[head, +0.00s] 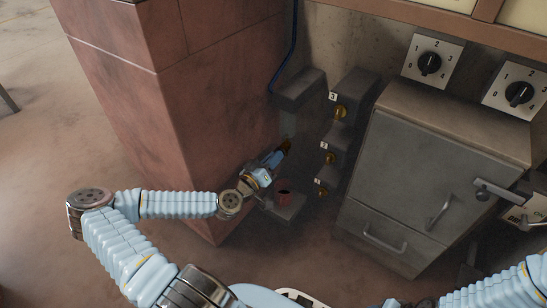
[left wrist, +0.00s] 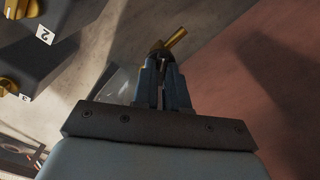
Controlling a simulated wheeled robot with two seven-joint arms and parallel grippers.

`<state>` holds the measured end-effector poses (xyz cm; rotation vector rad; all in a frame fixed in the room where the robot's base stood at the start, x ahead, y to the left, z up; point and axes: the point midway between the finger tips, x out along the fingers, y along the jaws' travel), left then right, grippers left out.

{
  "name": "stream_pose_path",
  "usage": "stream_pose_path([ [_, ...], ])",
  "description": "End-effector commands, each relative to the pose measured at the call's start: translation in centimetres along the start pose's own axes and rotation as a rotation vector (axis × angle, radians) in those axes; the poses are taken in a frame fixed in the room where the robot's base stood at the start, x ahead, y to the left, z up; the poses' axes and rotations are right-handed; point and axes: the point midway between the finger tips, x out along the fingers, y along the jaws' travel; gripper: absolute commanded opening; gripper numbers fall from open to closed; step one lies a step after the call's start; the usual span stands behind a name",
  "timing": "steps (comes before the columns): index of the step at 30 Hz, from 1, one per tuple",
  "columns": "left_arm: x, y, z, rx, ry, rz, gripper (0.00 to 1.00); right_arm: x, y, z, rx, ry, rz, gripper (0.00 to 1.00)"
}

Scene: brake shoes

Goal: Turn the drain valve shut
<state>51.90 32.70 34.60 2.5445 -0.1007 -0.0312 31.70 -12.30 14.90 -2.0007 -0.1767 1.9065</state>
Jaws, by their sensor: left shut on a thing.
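The drain valve's brass-yellow handle (left wrist: 174,40) shows at the fingertips in the left wrist view. In the head view, the valve (head: 286,146) is a small dark yellow spot at the base of a grey housing, beside the brick pillar. My left gripper (head: 276,158) reaches it from the lower left. In the left wrist view its two blue fingers (left wrist: 163,75) are close together on the valve, which partly hides behind them. The exact handle angle is hard to read. My right gripper is out of view.
Several grey boxes with yellow knobs (head: 340,111) stand to the right of the valve. A red-brown cup (head: 284,198) sits on a low block below. A grey cabinet (head: 410,180) and dials (head: 429,63) lie farther right. The brick pillar (head: 200,110) closes the left side.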

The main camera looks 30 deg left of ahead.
Motion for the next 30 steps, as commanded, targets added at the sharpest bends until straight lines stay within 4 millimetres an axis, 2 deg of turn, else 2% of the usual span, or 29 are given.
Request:
stream_pose_path([
  [21, -0.03, -0.18, 0.00, -0.672, 0.002, -0.002, 0.00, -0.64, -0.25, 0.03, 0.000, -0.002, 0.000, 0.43],
  [30, -0.01, -0.20, 0.06, -0.876, 0.002, -0.002, 0.00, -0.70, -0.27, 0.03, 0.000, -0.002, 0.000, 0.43],
])
